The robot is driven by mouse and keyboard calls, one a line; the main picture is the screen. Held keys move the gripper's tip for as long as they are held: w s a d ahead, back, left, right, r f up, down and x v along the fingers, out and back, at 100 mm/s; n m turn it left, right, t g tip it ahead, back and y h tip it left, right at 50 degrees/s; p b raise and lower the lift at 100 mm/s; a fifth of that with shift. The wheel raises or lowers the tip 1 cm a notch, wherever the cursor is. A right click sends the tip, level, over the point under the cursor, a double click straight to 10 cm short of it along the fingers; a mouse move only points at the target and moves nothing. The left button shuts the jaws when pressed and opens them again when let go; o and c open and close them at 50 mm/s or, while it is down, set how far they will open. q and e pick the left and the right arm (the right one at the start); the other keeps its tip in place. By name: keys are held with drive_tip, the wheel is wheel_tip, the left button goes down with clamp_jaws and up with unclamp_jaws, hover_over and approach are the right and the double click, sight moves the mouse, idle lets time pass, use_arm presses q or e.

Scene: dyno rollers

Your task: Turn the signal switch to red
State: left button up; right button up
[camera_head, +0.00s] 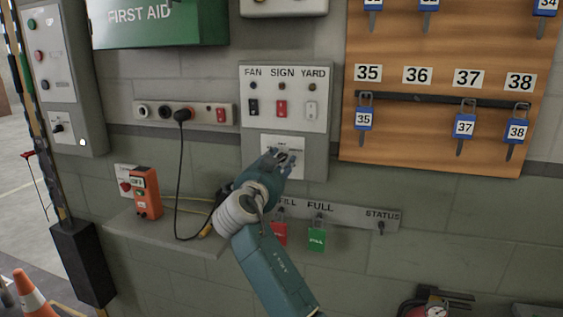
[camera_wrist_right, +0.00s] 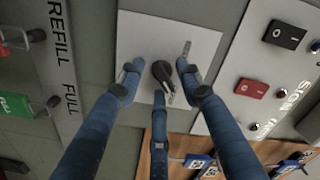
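A white plate (camera_head: 297,143) sits on the grey wall panel below the FAN, SIGN and YARD switches. In the right wrist view the plate (camera_wrist_right: 205,45) carries a black rotary knob (camera_wrist_right: 162,71); the lettering is too small to read. My right gripper (camera_head: 284,160) is in front of the plate and hides part of it and the knob. In the wrist view the fingers of my right gripper (camera_wrist_right: 160,76) are spread around the knob, with gaps on its left and right. Whether the middle finger touches it, I cannot tell. My left gripper is not in view.
The FAN, SIGN and YARD panel (camera_head: 287,72) is just above. A REFILL/FULL/STATUS strip (camera_head: 345,213) with red and green tags is below. A key board (camera_head: 430,145) hangs right. Left are a shelf (camera_head: 180,235), an orange device (camera_head: 147,193), a black cable and another control panel (camera_head: 65,85).

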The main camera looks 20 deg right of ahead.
drive_tip(key=shift+c, duration=1.3)
clamp_jaws()
